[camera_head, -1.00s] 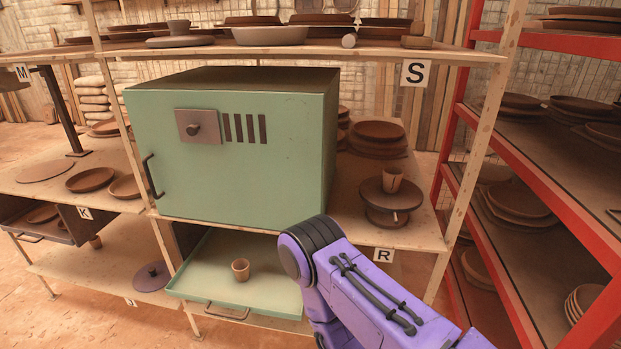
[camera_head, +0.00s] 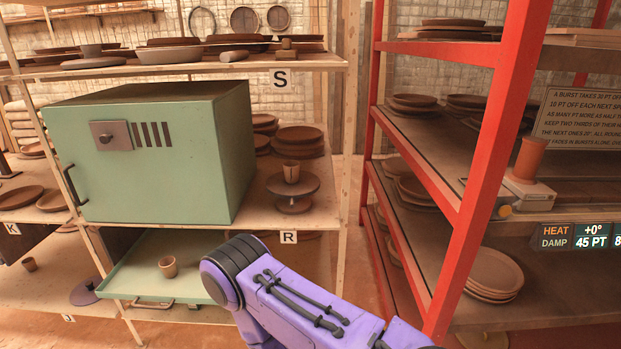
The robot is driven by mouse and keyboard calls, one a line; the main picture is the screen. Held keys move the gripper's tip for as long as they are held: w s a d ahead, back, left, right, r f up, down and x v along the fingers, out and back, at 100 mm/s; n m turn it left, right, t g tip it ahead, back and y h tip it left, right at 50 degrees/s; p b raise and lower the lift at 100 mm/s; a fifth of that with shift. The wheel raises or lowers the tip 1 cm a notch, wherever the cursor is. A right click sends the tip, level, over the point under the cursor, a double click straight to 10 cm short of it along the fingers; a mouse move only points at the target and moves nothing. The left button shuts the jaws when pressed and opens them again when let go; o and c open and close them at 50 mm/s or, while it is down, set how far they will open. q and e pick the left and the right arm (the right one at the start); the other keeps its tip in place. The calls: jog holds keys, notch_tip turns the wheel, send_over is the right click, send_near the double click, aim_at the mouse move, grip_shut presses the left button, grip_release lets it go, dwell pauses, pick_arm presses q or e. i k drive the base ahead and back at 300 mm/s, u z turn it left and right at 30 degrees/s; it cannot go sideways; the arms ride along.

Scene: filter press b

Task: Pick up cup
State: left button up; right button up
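Another clay cup (camera_head: 291,171) stands on a round turntable stand (camera_head: 293,187) on the middle shelf, right of the green cabinet. A third small cup (camera_head: 29,264) is at the far lower left. My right arm comes in from the lower right and its purple bend covers the tray's right part. Neither gripper shows in the picture.
A green box cabinet (camera_head: 165,165) with a shut door fills the middle shelf. A red rack (camera_head: 489,160) with stacked plates stands at right, with a sign (camera_head: 580,118) and a heat and damp readout (camera_head: 580,236). A narrow floor gap lies between shelf and rack.

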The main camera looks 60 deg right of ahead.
aim_at(291, 168)
jog(key=z, duration=1.3)
